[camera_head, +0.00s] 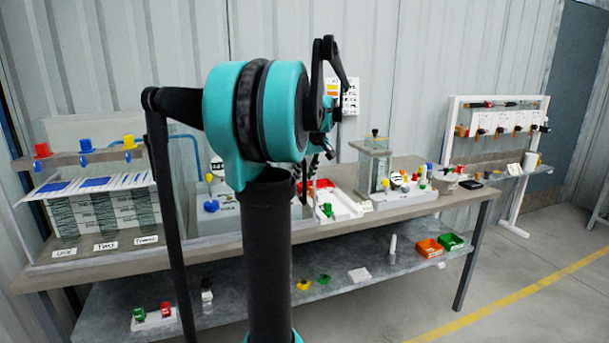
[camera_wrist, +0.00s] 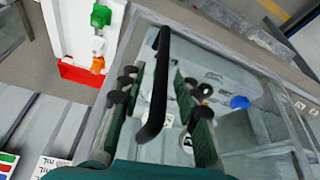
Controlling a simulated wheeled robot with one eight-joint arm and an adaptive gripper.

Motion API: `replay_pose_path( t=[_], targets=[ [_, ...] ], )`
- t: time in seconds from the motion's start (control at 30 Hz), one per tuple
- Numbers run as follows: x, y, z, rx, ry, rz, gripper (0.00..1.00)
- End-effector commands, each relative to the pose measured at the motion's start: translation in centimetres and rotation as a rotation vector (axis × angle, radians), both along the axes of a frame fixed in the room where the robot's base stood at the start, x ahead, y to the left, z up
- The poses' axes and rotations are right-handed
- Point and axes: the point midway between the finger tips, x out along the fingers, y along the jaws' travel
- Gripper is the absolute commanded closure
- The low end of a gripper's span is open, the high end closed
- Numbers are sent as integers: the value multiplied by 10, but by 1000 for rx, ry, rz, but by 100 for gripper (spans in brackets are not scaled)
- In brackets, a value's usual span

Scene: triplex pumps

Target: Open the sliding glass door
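A glass case with a pale frame fills the middle and right of the wrist view; its glass side (camera_wrist: 225,75) shows a blue knob and pale parts behind it. In the head view its glass (camera_head: 183,165) stands on the bench, partly hidden by my arm. A black curved bar (camera_wrist: 155,85), which looks like the door handle, stands out in front of the glass. My gripper (camera_wrist: 160,105) is open, its two green-padded fingers on either side of this bar. I cannot tell whether they touch it. In the head view my gripper (camera_head: 308,175) hangs at the case's right side.
A red and white tray (camera_head: 340,207) with small parts stands right of the gripper. A smaller glass box (camera_head: 374,165) and coloured knobs are farther right. A lower shelf (camera_head: 340,298) holds small parts and bins.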

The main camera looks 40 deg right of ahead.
Motion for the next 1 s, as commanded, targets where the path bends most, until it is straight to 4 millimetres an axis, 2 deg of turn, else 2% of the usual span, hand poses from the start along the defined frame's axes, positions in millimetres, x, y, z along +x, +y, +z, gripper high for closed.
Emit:
replay_pose_path(
  t=[0.37,0.47,0.8,1.0],
  targets=[
    [-3,1,6,0,0,0,66],
    [-8,1,19,0,1,0,66],
    [-34,4,81,0,1,-1,66],
    [-43,5,104,0,0,-1,66]
  ],
)
